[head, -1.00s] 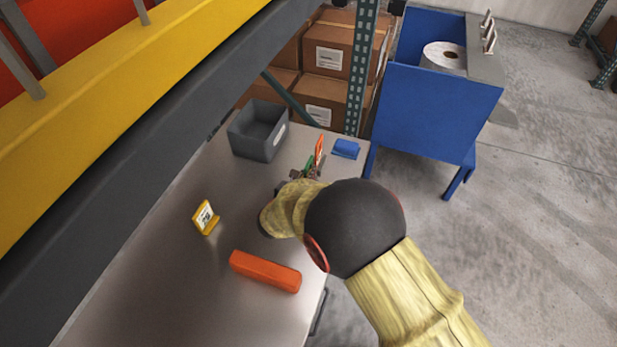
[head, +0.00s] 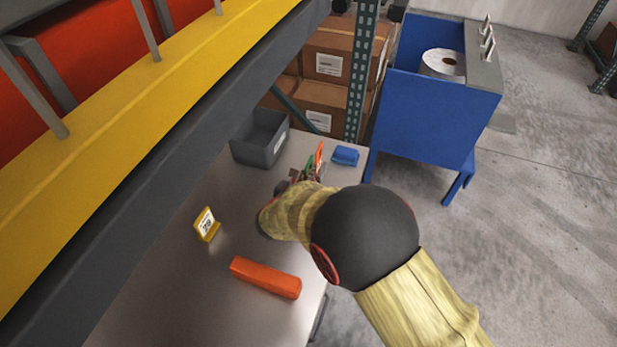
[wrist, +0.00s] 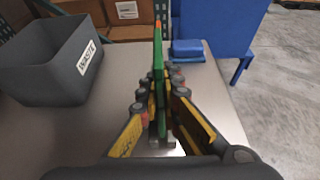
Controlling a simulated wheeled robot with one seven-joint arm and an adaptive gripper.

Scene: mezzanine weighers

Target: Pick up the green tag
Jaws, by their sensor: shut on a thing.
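The green tag (wrist: 158,68) stands upright between the fingers of my gripper (wrist: 160,125) in the wrist view, seen nearly edge-on. An orange part shows at its top. My gripper is shut on it over the metal table. In the head view the green tag (head: 309,166) shows as a small green patch by my gripper (head: 306,178), with an orange piece beside it. My own arm hides part of the gripper there. I cannot tell whether the tag's lower edge touches the table.
A grey bin (head: 259,138), labelled WASTE in the wrist view (wrist: 62,62), stands left of the gripper. A blue block (head: 345,155) lies to the right. A yellow number stand (head: 207,224) and an orange bar (head: 265,277) are nearer. A blue cart (head: 425,115) stands beyond the table.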

